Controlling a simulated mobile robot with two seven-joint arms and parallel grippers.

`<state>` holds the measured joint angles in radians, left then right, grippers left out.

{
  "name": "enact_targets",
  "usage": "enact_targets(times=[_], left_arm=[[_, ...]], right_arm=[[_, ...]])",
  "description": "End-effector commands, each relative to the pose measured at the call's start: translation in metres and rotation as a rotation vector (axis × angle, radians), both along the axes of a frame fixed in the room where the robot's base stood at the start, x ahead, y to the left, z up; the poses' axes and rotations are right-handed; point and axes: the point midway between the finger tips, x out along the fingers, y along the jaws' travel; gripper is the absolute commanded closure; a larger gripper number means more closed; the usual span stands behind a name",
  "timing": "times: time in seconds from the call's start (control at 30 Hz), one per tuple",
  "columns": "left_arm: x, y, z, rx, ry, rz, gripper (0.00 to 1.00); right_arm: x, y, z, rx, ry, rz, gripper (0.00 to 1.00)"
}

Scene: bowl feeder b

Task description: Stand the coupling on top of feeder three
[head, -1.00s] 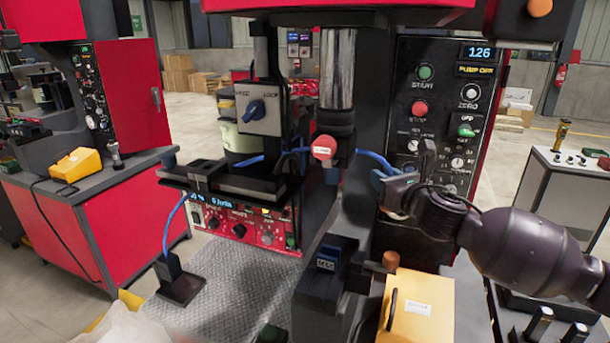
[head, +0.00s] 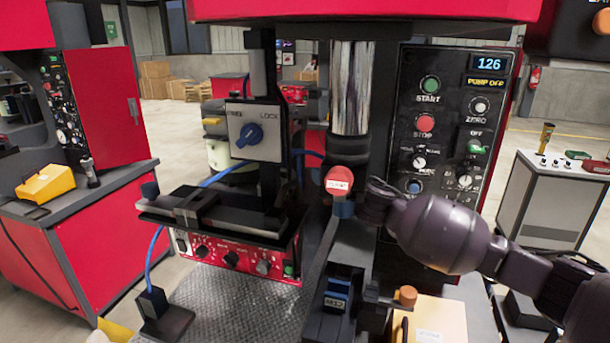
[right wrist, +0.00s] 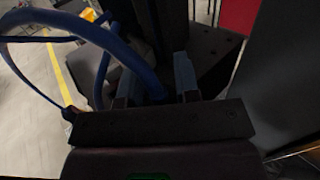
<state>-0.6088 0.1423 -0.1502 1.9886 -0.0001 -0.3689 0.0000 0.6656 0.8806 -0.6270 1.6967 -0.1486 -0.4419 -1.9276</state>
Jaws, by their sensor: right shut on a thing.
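My right gripper (head: 352,205) comes in from the right, in front of the machine column and just below the red round button (head: 339,180). It is shut on the end of a blue hose, apparently the coupling, which is mostly hidden by the fingers. In the right wrist view the blue hose (right wrist: 122,45) runs down between the two fingers (right wrist: 157,88). In the head view the hose (head: 222,174) passes behind the black bracket. No marking for feeder three is readable, so I cannot tell which part it is. My left gripper is not in view.
A black block with a blue labelled top (head: 337,292) and a yellow box (head: 437,318) stand below my right arm. The control panel (head: 447,130) is close behind the gripper. A grey switch box (head: 254,131) and black bracket (head: 215,212) stand to the left.

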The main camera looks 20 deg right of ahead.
Motion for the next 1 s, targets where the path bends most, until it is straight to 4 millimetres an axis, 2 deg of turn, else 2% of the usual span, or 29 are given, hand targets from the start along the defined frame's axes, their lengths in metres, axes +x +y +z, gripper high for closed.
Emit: enact_targets(times=[0.3,0.5,0.73,1.0], left_arm=[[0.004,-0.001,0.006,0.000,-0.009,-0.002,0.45],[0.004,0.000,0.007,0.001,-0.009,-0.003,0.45],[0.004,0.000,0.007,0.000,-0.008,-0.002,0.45],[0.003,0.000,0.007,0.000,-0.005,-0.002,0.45]], right_arm=[[0.055,0.016,0.001,0.003,0.000,0.001,0.95],[0.079,0.022,0.000,0.001,0.000,-0.001,0.95],[0.086,0.024,-0.003,0.001,0.001,0.000,0.95],[0.085,0.024,-0.034,0.003,0.003,0.000,0.95]])
